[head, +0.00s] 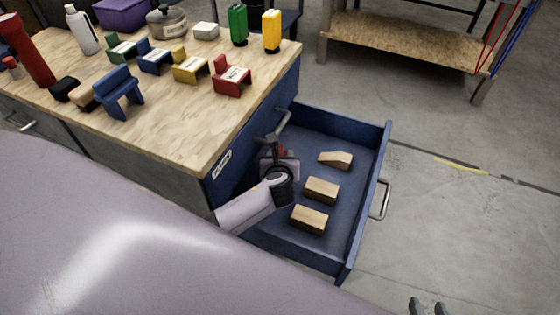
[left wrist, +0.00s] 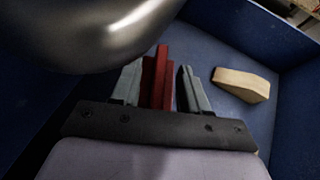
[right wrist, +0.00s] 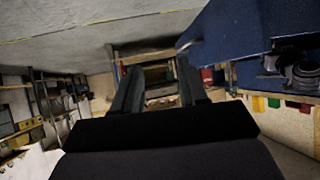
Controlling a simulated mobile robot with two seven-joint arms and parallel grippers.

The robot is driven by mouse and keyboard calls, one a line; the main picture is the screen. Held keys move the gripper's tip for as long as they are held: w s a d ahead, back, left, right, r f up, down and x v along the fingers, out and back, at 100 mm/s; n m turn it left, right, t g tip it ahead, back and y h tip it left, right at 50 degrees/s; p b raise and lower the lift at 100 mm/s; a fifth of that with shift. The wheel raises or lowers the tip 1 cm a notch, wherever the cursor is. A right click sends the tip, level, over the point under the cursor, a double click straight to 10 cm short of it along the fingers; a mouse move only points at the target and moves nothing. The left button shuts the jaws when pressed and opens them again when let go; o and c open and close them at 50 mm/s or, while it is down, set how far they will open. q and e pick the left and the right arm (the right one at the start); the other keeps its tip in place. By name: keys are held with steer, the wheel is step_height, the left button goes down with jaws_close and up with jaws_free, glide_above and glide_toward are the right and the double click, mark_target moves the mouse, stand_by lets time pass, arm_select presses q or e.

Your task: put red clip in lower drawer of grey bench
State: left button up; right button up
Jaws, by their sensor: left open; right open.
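A red clip (left wrist: 154,82) lies between the two spread fingers of my left gripper (left wrist: 160,88) in the left wrist view. A small bit of the clip's red shows in the head view (head: 283,153). My left gripper (head: 280,160) is open, inside the pulled-out blue drawer (head: 376,180), near its inner left side. I cannot tell whether the clip rests on the drawer floor. My right gripper (head: 427,306) is open and empty, low at the right edge of the head view, outside the drawer.
Several wooden blocks (head: 321,189) lie in the drawer. A metal handle (head: 283,121) on the bench side is just above my left gripper. The wood bench top (head: 180,130) carries coloured holders, bottles and a pot. Floor right of the drawer is clear.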

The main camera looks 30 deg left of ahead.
arm_select(q)
steer(key=p+v, duration=0.4)
steer(key=v, duration=0.8)
arm_select(e)
steer(key=shift+s+d+r+m+g, duration=0.3)
steer(key=shift+s+d+r, duration=0.35)
steer(key=shift+d+r, duration=0.15)
steer(key=shift+w, duration=0.1)
arm_select(q)
steer(key=shift+s, duration=0.1)
